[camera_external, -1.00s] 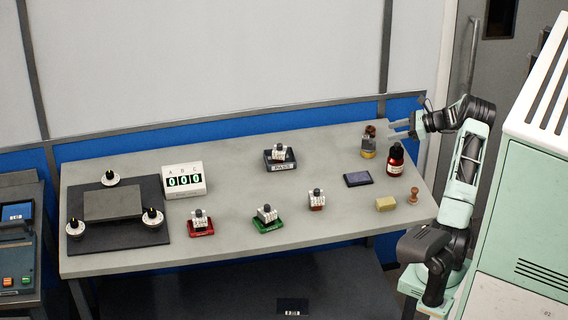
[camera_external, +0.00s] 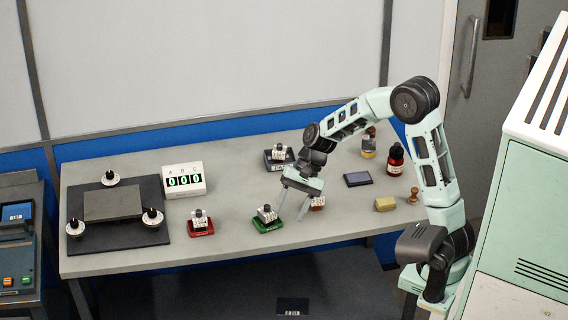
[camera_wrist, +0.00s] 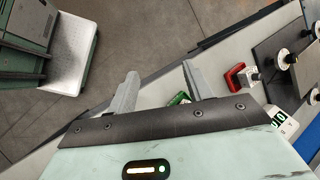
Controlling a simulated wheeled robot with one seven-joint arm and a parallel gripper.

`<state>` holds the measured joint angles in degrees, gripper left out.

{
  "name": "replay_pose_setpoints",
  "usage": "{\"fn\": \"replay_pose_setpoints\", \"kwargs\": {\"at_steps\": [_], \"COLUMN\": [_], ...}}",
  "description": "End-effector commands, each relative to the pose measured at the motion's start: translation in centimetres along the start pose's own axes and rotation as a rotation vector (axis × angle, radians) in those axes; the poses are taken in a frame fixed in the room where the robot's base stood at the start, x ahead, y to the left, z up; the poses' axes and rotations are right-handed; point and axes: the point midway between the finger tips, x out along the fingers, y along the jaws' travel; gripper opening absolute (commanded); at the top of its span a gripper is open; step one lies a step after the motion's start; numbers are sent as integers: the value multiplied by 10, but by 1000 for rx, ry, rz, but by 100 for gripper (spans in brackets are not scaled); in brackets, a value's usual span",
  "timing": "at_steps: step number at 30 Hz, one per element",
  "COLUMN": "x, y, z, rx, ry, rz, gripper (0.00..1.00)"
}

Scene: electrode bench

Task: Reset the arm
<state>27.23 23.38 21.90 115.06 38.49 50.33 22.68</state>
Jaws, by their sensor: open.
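My gripper (camera_external: 291,208) is open and empty, pointing down over the front middle of the bench (camera_external: 235,239). In the external view its fingers sit between the block on the green tray (camera_external: 267,226) and a small white-and-red block (camera_external: 318,203), which is partly hidden behind a finger. I cannot tell whether it touches either. In the wrist view the two open fingers of my gripper (camera_wrist: 158,88) show nothing held between them. The green tray shows partly between the fingers (camera_wrist: 178,99), and the red tray (camera_wrist: 235,76) lies to their right.
A dark plate with knobs (camera_external: 150,238) and an "A B C" counter (camera_external: 184,180) are at left.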

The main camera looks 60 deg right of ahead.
Motion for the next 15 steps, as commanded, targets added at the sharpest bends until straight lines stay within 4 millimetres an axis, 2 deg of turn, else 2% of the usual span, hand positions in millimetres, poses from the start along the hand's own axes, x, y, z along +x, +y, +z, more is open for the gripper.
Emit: {"fn": "replay_pose_setpoints", "kwargs": {"at_steps": [1, 6, 10, 12, 15], "x": [13, 45, 54, 56, 54], "y": [4, 43, 84, 107, 134], "z": [38, 133, 189, 211, 232], "rx": [-130, -574, -926, -1105, -1324], "ry": [6, 27, 33, 33, 31], "rz": [77, 303, 450, 516, 588], "gripper": [51, 51, 51, 51, 51]}}
